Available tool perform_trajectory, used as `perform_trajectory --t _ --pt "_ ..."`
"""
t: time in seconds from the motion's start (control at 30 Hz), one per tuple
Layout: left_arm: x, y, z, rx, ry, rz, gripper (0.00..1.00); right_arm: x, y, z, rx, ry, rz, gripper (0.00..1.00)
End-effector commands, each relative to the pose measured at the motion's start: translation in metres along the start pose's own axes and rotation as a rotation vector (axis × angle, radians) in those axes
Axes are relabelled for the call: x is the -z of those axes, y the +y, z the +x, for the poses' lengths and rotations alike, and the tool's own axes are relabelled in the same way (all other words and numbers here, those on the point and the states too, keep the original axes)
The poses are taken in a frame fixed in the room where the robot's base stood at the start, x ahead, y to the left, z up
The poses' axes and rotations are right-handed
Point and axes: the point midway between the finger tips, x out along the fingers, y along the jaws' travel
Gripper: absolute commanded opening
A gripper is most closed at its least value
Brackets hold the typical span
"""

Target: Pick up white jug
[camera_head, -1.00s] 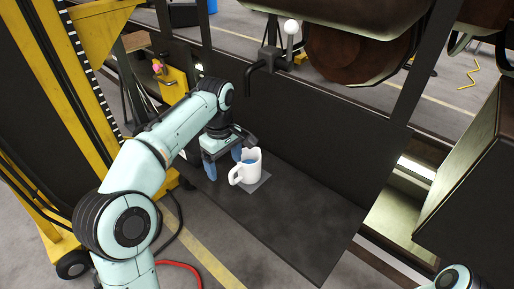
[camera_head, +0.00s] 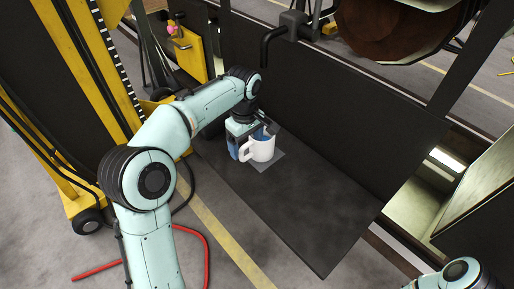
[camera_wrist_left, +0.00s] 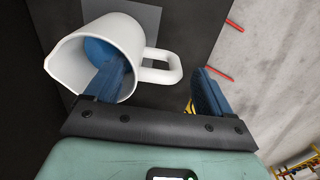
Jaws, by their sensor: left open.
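The white jug (camera_head: 263,151) stands on a small grey square (camera_head: 275,166) on the dark platform, and blue shows inside it. In the left wrist view the jug (camera_wrist_left: 122,28) has its mouth towards the camera and its handle to the right. My left gripper (camera_head: 248,143) is at the jug, open. In the left wrist view one blue finger of the gripper (camera_wrist_left: 160,75) overlaps the jug's mouth and appears to reach inside. The other finger is to the right of the handle, so the handle lies between them. My right gripper is out of view.
The dark platform (camera_head: 310,220) is bare in front of and right of the jug. A dark upright panel (camera_head: 320,115) stands behind it. A yellow lifting column (camera_head: 95,60) is at left. A red hose (camera_head: 205,250) lies on the floor.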

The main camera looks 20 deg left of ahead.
Motion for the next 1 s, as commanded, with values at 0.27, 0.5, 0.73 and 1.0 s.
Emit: perform_trajectory --t 0.27,0.5,0.73,1.0 --pt "-0.004 -0.004 0.041 0.003 -0.002 0.000 0.83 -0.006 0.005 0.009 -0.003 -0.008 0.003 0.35" --pt "-0.004 -0.003 0.047 0.000 -0.001 0.000 0.83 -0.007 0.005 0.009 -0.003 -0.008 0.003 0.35" --pt "-0.004 -0.003 0.046 0.000 0.000 0.000 0.37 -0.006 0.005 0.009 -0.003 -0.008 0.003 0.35" --pt "-0.003 -0.003 0.046 -0.002 0.000 0.000 0.15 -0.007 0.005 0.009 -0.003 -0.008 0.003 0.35"
